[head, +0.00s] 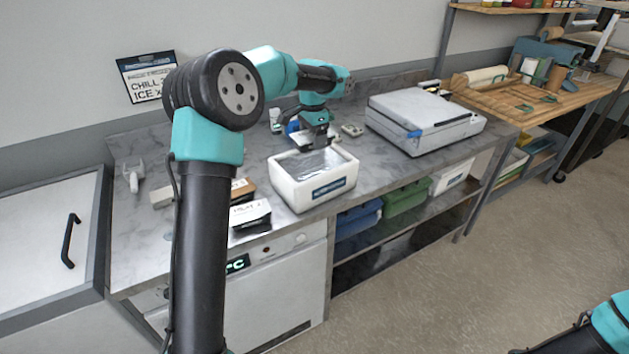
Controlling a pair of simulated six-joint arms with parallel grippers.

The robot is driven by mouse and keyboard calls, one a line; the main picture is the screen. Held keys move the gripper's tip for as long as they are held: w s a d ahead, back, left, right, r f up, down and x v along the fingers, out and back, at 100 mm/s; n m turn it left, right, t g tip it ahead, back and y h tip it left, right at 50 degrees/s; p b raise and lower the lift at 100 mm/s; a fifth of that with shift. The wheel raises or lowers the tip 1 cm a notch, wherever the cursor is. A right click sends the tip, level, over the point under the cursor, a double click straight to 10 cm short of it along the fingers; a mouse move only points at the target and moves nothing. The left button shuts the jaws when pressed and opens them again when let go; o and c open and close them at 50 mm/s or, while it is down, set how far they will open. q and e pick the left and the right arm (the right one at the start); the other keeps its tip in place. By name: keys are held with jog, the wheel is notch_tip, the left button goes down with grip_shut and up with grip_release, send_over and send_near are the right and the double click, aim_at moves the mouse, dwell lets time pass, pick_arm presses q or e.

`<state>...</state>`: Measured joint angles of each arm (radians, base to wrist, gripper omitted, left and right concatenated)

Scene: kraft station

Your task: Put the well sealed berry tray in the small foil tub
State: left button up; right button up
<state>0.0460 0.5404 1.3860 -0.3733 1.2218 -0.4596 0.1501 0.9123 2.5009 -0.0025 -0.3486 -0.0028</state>
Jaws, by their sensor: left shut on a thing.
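The small foil tub (338,193) is a white box with a blue label on its front, standing near the front edge of the grey counter. A silvery, shiny surface fills its opening; I cannot tell whether this is foil lining or film on a tray. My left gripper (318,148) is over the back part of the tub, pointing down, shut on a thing. That thing is small and mostly hidden by the jaws; it seems to be the berry tray, but its seal and contents cannot be made out. My right gripper is not in view.
Dark and white packs (250,213) lie left of the tub. A large white machine (425,118) stands to its right. A white handheld tool (133,175) lies at the far left of the counter. Blue and green bins (405,198) sit on the shelf below.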

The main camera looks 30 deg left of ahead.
pick_arm(q)
jog(key=shift+f, duration=0.1)
notch_tip(320, 180, down, 6)
dwell(0.4)
jog(key=shift+f, duration=1.85)
jog(key=shift+f, duration=0.65)
jog(key=o, duration=0.7)
notch_tip(320, 180, up, 13)
jog(key=shift+r, duration=0.15)
